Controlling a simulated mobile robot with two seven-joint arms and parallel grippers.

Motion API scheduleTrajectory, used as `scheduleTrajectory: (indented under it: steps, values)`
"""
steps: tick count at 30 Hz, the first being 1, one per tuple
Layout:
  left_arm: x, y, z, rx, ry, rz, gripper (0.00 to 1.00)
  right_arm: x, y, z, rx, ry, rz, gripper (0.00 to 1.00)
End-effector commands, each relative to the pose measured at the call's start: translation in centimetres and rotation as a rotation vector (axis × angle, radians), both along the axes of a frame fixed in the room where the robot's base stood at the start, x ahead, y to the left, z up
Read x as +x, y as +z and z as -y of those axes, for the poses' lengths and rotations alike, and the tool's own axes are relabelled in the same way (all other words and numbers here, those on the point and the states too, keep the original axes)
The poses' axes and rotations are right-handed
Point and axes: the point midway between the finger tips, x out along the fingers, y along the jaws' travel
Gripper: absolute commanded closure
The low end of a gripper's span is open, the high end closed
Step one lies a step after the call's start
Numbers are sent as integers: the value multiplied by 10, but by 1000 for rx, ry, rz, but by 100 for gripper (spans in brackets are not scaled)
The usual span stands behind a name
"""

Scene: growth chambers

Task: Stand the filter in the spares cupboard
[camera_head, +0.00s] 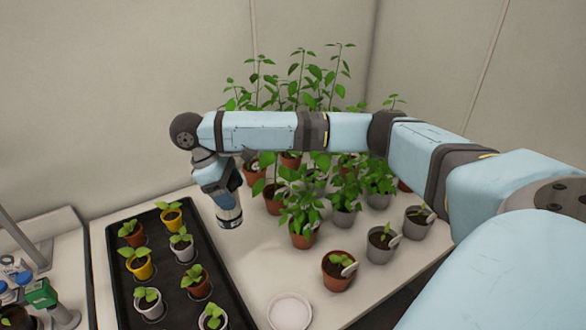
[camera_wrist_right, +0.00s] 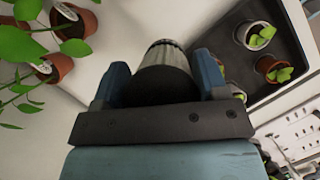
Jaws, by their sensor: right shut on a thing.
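My right gripper (camera_head: 226,198) is shut on the filter (camera_head: 230,216), a short cylinder with a dark body and a pale metallic end. It holds the filter above the white bench, just right of the black plant tray. In the right wrist view the filter (camera_wrist_right: 163,62) sits between the two blue fingers of the gripper (camera_wrist_right: 160,80), its banded metallic end pointing away from the palm. The spares cupboard is not recognisable in either view. My left gripper is not in view.
A black tray (camera_head: 118,278) of potted seedlings lies left of the filter. Several potted plants, including a leafy one (camera_head: 303,238), crowd the bench to the right, partly behind my arm. A white saucer (camera_head: 290,311) lies in front. A green box (camera_head: 40,293) stands far left.

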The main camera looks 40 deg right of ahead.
Motion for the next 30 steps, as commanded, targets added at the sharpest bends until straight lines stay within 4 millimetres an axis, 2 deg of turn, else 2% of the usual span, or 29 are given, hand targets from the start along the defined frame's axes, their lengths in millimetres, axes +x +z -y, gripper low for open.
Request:
scheduleTrajectory:
  steps: [1, 6, 10, 12, 14, 19, 27, 30]
  values:
    - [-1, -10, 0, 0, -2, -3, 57, 12, 5, 11, -5, 77, 9, 61]
    - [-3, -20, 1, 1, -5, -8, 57, 34, 22, 36, -2, 311, 4, 61]
    - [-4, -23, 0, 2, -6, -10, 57, 42, 29, 45, 1, 402, 0, 61]
    - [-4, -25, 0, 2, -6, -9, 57, 44, 25, 47, 2, 423, -2, 61]
    - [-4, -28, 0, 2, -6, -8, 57, 44, 15, 48, 4, 431, -4, 61]
    - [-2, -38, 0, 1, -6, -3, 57, 43, -31, 47, 7, 431, -7, 61]
    - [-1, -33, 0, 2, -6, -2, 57, 44, -94, 47, 3, 429, -4, 61]
    - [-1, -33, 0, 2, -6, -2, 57, 43, -112, 47, 3, 430, -3, 61]
